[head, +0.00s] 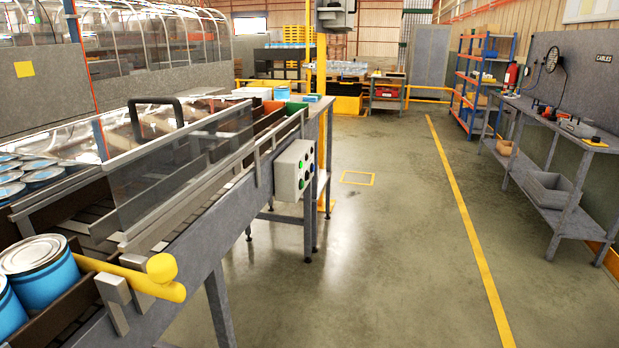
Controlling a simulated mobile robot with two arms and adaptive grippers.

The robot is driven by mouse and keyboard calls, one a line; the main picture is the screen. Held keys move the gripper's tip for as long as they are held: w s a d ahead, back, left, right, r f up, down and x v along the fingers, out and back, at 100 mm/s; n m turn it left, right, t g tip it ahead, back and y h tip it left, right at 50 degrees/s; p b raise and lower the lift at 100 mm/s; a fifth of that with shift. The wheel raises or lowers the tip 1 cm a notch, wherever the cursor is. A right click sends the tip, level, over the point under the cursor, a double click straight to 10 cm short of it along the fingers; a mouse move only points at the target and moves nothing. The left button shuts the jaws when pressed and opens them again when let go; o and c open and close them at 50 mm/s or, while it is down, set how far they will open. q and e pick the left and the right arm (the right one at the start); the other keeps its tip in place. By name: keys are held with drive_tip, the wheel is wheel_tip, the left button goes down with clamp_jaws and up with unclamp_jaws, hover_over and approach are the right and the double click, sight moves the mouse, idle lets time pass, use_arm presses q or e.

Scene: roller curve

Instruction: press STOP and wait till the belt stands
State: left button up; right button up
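A grey control box (293,171) is fixed to the aisle side of the conveyor, near its far end. It has a lit green button or lamp (300,184) and several small dark ones. I cannot read any label and cannot tell which is STOP. The conveyor (200,258) runs from the lower left away from me, with a clear guard (185,170) and a black handle (155,115) over it. Blue cans (40,275) stand on its near end. One frame does not show whether the belt moves. Neither gripper is in view.
A yellow round-ended bar (140,275) juts out at the conveyor's near end. The floor (390,240) right of the conveyor is clear, with a yellow line along it. A workbench (560,130) stands at the right. Shelves and crates stand at the back.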

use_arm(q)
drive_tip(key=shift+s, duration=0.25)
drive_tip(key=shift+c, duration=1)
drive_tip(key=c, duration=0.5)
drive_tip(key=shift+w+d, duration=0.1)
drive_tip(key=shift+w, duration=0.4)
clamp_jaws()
